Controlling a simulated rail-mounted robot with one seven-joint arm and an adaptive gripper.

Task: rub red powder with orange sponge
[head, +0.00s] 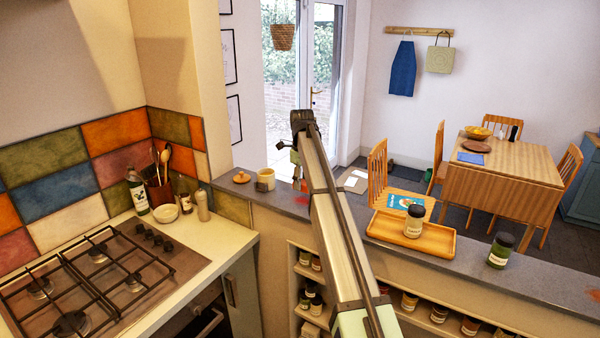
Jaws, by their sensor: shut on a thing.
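My gripper (296,170) hangs below the end of my arm, over the far left part of the grey ledge (340,207), and is largely covered by the arm. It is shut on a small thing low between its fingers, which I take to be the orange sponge. A red-orange patch (304,186) shows right beside the fingers; I cannot tell whether it is sponge or red powder on the ledge.
A gas hob (100,275) is at left. Shelves with jars are below the ledge.

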